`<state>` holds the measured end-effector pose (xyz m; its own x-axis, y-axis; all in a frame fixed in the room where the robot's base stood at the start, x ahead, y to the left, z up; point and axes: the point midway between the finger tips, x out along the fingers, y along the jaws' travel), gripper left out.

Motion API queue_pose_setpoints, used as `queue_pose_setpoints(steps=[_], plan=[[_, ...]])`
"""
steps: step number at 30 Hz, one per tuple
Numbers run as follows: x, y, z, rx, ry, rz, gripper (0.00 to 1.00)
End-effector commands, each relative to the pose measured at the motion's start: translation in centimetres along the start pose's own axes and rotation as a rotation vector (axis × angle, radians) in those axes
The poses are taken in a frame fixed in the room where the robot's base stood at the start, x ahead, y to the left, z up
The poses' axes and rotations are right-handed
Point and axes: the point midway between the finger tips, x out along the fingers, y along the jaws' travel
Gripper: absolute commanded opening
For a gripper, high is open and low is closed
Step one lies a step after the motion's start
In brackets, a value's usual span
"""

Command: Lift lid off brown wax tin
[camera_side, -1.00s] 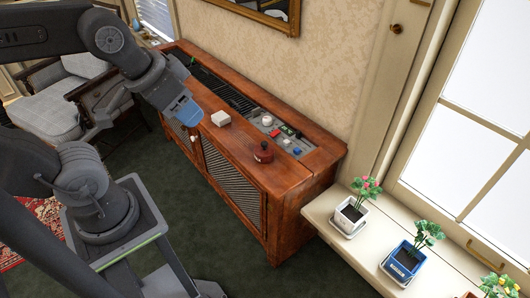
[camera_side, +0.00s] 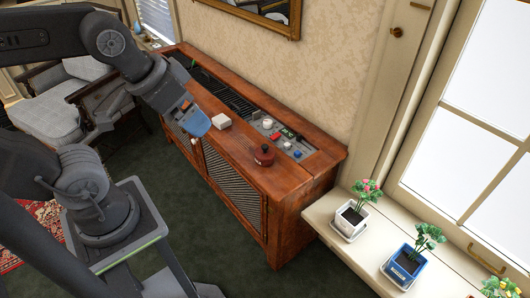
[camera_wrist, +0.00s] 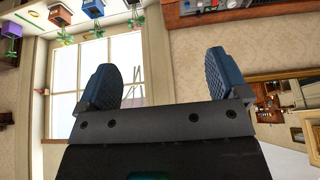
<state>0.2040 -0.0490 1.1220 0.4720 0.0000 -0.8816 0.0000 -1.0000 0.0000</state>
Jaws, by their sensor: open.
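A small round reddish-brown tin (camera_side: 264,157) with a knobbed top stands upright on the front part of the wooden cabinet's top, in the side view. It looks closed, but the seam between lid and body is too small to tell. My gripper (camera_side: 197,124), with blue fingers, is above the cabinet's front edge, left of the tin and clearly apart from it. In the wrist view my gripper (camera_wrist: 161,75) has its two fingers spread wide with nothing between them. I cannot make out the tin in the wrist view.
A recessed panel with knobs (camera_side: 284,138) lies behind the tin. Potted plants (camera_side: 353,216) stand on the sill at right. An armchair (camera_side: 62,100) is at left.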

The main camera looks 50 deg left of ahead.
Motion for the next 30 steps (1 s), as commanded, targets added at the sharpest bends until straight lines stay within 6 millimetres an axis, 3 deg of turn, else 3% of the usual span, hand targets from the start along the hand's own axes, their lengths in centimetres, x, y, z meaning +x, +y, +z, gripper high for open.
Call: queue_pose_setpoints(steps=[11, 17, 23, 30], plan=[[0.2, -0.1, -0.6, 0.028, -0.009, -0.004, 1.0], [2.1, -1.2, -4.6, 0.263, -0.081, -0.023, 1.0], [6.7, -3.3, -9.8, 0.607, -0.182, -0.015, 1.0], [14.6, -6.4, -14.3, 1.019, -0.299, 0.052, 1.0]])
